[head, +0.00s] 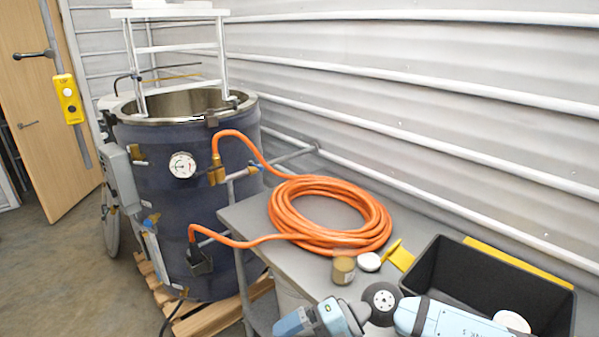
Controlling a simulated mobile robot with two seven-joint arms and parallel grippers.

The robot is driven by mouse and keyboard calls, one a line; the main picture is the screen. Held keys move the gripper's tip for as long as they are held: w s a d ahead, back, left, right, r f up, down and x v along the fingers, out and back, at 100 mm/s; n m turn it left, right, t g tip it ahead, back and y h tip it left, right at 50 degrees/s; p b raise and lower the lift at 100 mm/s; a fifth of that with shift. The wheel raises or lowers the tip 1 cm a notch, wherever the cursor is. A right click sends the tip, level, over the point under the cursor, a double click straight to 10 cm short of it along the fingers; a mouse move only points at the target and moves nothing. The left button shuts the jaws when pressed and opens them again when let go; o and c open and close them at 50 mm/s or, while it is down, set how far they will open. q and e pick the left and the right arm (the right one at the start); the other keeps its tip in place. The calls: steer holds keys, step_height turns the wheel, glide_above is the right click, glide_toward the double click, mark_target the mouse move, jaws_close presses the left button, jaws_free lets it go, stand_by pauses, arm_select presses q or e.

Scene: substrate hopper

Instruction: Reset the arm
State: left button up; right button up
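A light blue and grey arm of mine shows along the bottom edge, in front of the grey table (243,212) and the black bin. I cannot see any gripper fingers on it; its ends are cut off by the bottom edge or hidden. No gripper of my other arm is in view. The visible arm section lies low and bent, close in the picture to a small tan jar (343,270). I cannot tell whether it touches the table or bin.
A coiled orange hose (375,232) lies on the table and connects to a dark blue drum (165,235) on a wooden pallet (200,322). A white lid (369,262), a yellow scoop (400,256) and a black bin (430,262) are nearby. Floor at left is clear.

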steer(key=w+d+f+m+t+h, duration=0.1)
steer(key=d+f+m+t, duration=0.3)
steer(key=m+t, duration=0.75)
steer(key=d+f+m+t+h, duration=0.1)
steer(key=d+f+m+t, duration=0.2)
steer(key=m+t, duration=0.8)
steer(key=s+d+f+m+g+h, duration=0.3)
steer(key=s+d+f+m+h, duration=0.1)
steer(key=f, duration=0.4)
steer(key=s+d+f+m+g+h, duration=0.4)
steer(key=s+d+f+m, duration=0.2)
steer(key=s+d+f, duration=0.2)
steer(key=shift+s+d+f, duration=0.35)
steer(key=shift+s+f, duration=0.25)
steer(key=shift+f, duration=0.2)
